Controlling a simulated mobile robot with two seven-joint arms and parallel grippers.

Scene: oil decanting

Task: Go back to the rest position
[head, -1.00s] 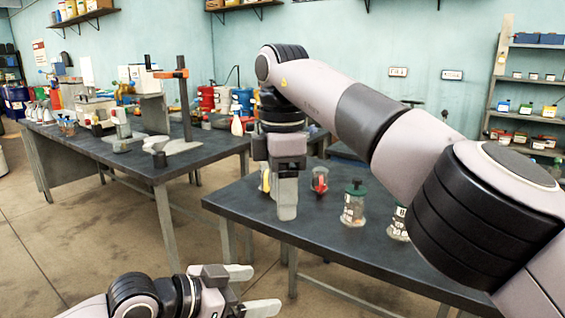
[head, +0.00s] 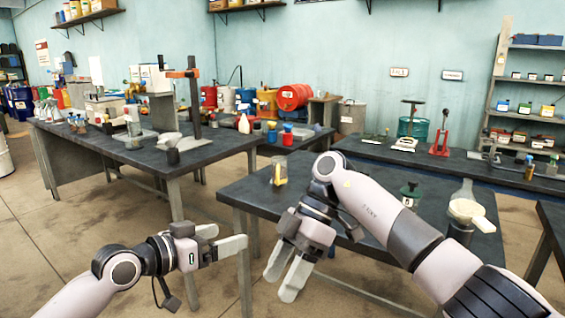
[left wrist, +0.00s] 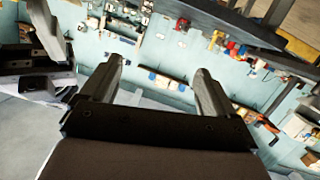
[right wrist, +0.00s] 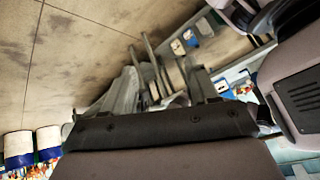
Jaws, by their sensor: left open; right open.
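My left gripper (head: 238,243) is open and empty in the head view, over the floor in front of the tables. Its two fingers also show apart in the left wrist view (left wrist: 158,80), with nothing between them. My right gripper (head: 282,284) is open and empty in the head view, its fingers pointing down in front of the near edge of the closer dark table (head: 250,194). The right wrist view shows its fingers only partly, against a tilted background.
On the closer table stand a glass with yellow contents (head: 279,172), a green-lidded jar (head: 410,194) and a flask in a dark holder (head: 463,210). My right arm hides part of that table. A longer workbench (head: 210,150) stands at the left. Open floor lies at the lower left.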

